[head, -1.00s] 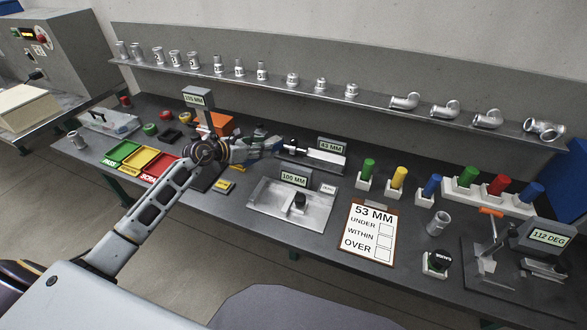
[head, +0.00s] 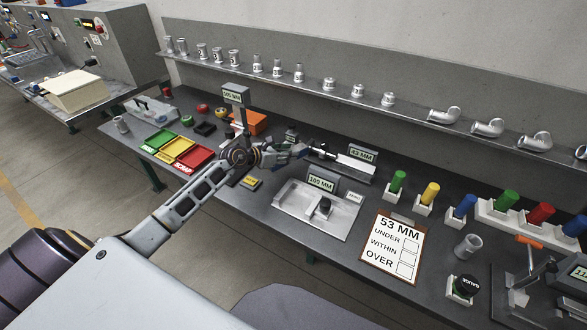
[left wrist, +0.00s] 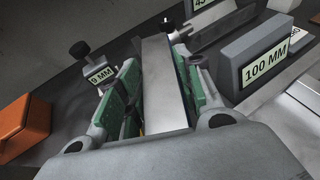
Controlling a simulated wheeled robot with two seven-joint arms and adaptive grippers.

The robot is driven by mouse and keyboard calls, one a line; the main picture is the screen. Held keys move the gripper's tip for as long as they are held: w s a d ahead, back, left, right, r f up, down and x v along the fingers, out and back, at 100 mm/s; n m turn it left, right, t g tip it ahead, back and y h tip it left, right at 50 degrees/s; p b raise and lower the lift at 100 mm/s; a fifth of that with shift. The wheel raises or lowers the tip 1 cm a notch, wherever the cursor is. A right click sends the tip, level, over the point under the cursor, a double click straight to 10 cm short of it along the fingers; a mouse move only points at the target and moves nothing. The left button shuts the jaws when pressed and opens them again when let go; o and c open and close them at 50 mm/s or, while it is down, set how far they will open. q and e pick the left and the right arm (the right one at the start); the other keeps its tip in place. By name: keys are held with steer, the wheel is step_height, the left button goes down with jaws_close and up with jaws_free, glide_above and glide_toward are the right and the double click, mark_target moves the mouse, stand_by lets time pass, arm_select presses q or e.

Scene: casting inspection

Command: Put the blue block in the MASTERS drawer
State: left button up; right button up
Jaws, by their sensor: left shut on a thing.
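In the head view the held block is too small to tell apart from the fingers. A blue cylinder (head: 465,206) stands in a white holder at the right. I cannot make out a drawer marked MASTERS. My right gripper is not in view.
Near the gripper are the 100 MM gauge (head: 322,182) and an orange box (head: 255,122). Green, yellow and red trays (head: 195,159) lie to the left. A 53 MM card (head: 391,245) lies at the front right. Several metal fittings stand on the back shelf (head: 300,86).

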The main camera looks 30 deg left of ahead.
mark_target(288, 174)
arm_select(q)
steer(key=shift+f, duration=1.55)
steer(key=shift+f+b, duration=0.4)
steer(key=shift+f, duration=1.45)
steer(key=shift+f, duration=0.1)
steer(key=o, duration=0.9)
steer(key=shift+f, duration=0.1)
steer(key=shift+c, duration=0.2)
steer(key=shift+r, duration=0.2)
steer(key=shift+v, duration=6)
steer(key=shift+o, duration=0.3)
